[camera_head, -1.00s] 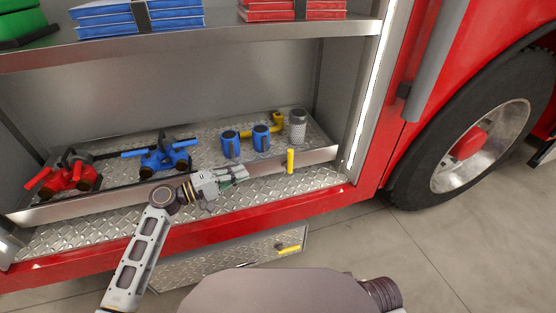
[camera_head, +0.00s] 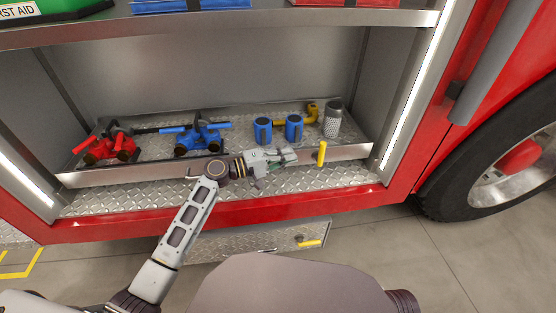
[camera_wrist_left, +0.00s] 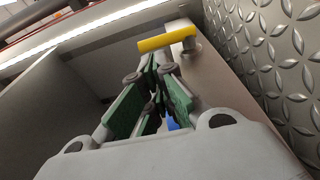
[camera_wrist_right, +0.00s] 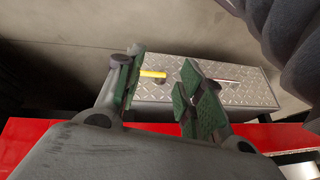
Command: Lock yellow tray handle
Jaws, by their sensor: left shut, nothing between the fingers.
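The yellow tray handle (camera_head: 322,154) stands upright at the right end of the front wall of the pull-out tray (camera_head: 120,174). In the left wrist view the handle (camera_wrist_left: 167,40) is a yellow bar on a grey pivot, just beyond the fingertips. My left gripper (camera_head: 292,156) is in front of the tray wall, pointing right, a short gap left of the handle. Its fingers (camera_wrist_left: 158,68) are together and empty. My right gripper (camera_wrist_right: 164,68) shows only in its wrist view, fingers apart and empty.
The tray holds a red valve fitting (camera_head: 110,147), a blue one (camera_head: 195,138), two blue couplings (camera_head: 278,130) and a grey strainer (camera_head: 333,118). A lower step (camera_head: 255,241) below the red sill carries another yellow handle (camera_head: 309,243). A shelf (camera_head: 250,24) hangs above.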

